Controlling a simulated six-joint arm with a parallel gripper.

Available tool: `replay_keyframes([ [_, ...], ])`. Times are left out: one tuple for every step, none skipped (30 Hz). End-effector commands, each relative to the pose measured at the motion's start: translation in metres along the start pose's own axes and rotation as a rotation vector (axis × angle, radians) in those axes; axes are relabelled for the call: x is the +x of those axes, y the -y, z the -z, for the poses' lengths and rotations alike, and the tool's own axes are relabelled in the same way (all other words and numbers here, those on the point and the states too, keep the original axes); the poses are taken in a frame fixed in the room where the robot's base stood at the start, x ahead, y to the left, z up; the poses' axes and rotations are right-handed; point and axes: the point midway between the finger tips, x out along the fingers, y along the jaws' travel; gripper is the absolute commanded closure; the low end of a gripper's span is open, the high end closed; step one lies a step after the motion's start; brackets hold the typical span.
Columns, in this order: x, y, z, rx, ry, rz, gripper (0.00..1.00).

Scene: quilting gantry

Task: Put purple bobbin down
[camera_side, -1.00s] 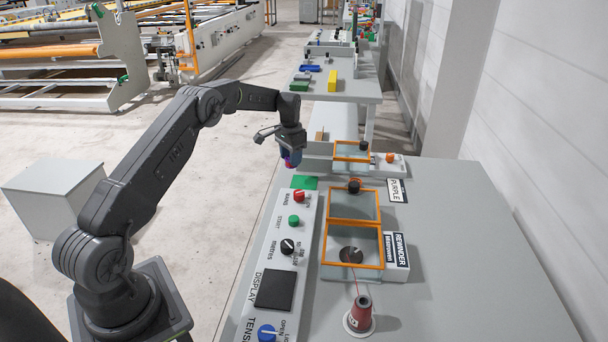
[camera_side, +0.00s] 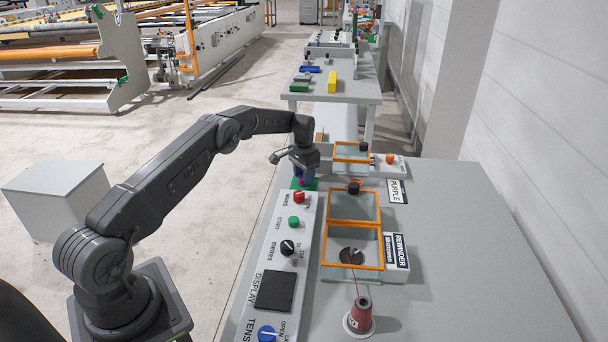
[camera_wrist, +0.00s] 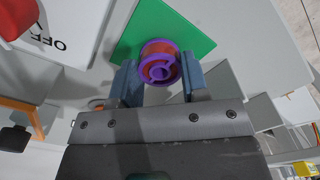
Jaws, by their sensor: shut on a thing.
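The purple bobbin (camera_wrist: 160,62), a purple ring with reddish-brown thread, is between the two blue-grey fingers of my gripper (camera_wrist: 158,82) in the wrist view. My gripper is shut on it. In the side view my gripper (camera_side: 305,178) points down over the green pad (camera_side: 297,184), which lies at the far end of the control panel. The bobbin is mostly hidden there. In the wrist view the green pad (camera_wrist: 196,34) lies behind and beneath the bobbin. I cannot tell whether the bobbin touches it.
The control panel (camera_side: 273,291) with red, green, black and blue knobs runs toward the front. Orange-framed clear covers (camera_side: 354,206) stand right of my gripper. A red thread cone (camera_side: 361,314) stands at the front. The grey table is clear on the right.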

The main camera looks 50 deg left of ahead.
Motion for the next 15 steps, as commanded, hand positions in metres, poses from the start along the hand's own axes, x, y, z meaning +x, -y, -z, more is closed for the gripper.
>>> replay_keyframes([
  [0.002,0.0,-0.0002,0.0,0.001,0.0,0.87],
  [0.003,0.0,-0.0002,0.0,0.001,0.0,0.87],
  [0.0027,0.0,-0.0001,0.0,0.0,0.0,0.56],
  [0.0026,0.0,-0.0001,0.0,0.0,0.0,0.53],
  [0.0026,0.0,-0.0001,0.0,0.0,0.0,0.5],
  [0.0025,0.0,-0.0001,0.0,0.0,0.0,0.46],
  [0.0025,0.0,-0.0001,0.0,0.0,0.0,0.43],
  [0.0025,0.0,-0.0001,0.0,0.0,0.0,0.4],
  [0.0024,0.0,-0.0001,0.0,0.0,0.0,0.36],
  [0.0024,0.0,-0.0001,0.0,0.0,0.0,0.34],
  [0.0024,0.0,-0.0001,0.0,0.0,0.0,0.33],
  [0.0023,0.0,-0.0001,0.0,0.0,0.0,0.33],
  [0.0023,0.0,-0.0001,0.0,0.0,0.0,0.33],
  [0.0023,0.0,-0.0001,0.0,0.0,0.0,0.33],
  [0.0023,0.0,-0.0001,0.0,0.0,0.0,0.33],
])
